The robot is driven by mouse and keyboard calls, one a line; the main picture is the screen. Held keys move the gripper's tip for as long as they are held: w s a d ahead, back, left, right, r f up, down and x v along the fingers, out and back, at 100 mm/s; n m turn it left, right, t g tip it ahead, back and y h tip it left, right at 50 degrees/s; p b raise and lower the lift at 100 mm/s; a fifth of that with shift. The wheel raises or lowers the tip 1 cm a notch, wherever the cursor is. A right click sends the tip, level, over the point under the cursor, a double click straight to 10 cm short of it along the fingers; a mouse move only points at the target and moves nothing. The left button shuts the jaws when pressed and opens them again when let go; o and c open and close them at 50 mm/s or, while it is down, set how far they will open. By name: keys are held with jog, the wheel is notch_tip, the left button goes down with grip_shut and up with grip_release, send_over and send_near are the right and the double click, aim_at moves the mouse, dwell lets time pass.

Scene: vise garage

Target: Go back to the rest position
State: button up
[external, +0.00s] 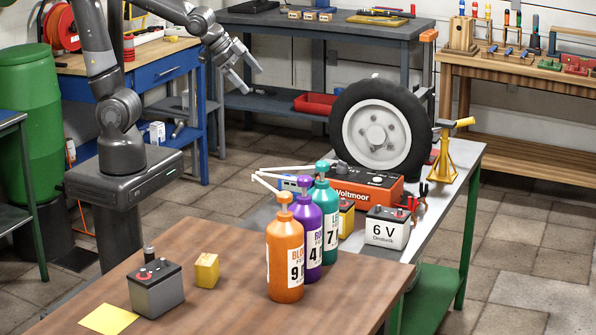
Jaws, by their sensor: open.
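My gripper (252,80) is open and empty. It is raised in the air at the upper left of the external view, its fingers pointing down and to the right. It is apart from every object. My arm reaches up from its base at the left, and its upper part is cut off by the top edge.
A wooden table (200,250) holds a grey battery (156,291), a yellow block (207,270) and orange (285,255), purple (309,240) and teal (325,225) pump bottles. A metal bench behind holds a wheel (378,130), an orange Voltmoor unit (372,192) and a 6 V battery (386,228).

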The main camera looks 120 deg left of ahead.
jog(key=s+d+r+m+g+h, duration=0.1)
jog(key=s+d+h, duration=0.2)
jog(key=s+d, duration=1)
jog(key=shift+d, duration=0.15)
